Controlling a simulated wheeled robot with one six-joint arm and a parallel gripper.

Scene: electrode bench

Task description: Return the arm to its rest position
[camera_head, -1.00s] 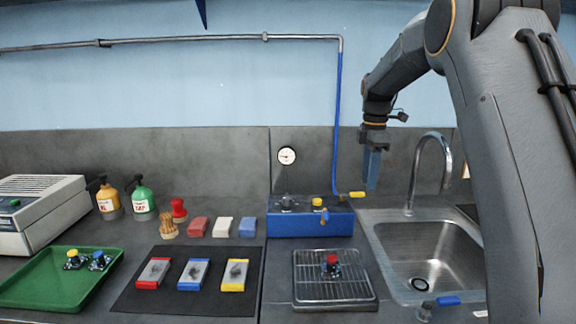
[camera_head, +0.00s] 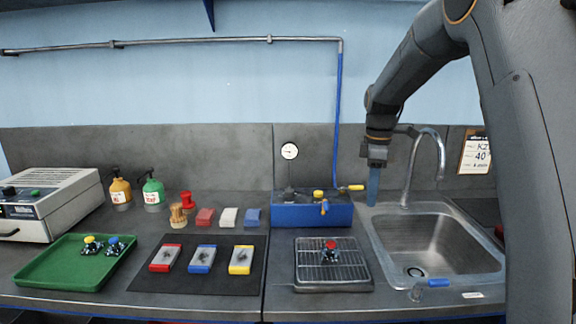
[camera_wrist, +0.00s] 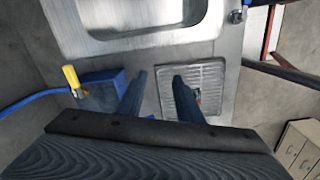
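My arm reaches down from the upper right in the head view, and my gripper (camera_head: 373,188) points down near the sink's back left corner, right of the blue box (camera_head: 300,214). In the wrist view my gripper (camera_wrist: 160,80) has its two blue fingers well apart, with nothing between them. A wire rack (camera_head: 310,268) stands on the counter, and a red-topped electrode (camera_head: 331,250) sits on it. The rack also shows in the wrist view (camera_wrist: 170,100), beyond the fingers and partly hidden by the right one.
The steel sink (camera_head: 430,240) with its curved tap (camera_head: 437,150) is close to my gripper. A blue pipe (camera_head: 338,120) rises behind the box. A green tray (camera_head: 40,280) with two electrodes, a black mat (camera_head: 215,282) with three blocks, and pump bottles (camera_head: 121,195) stand left.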

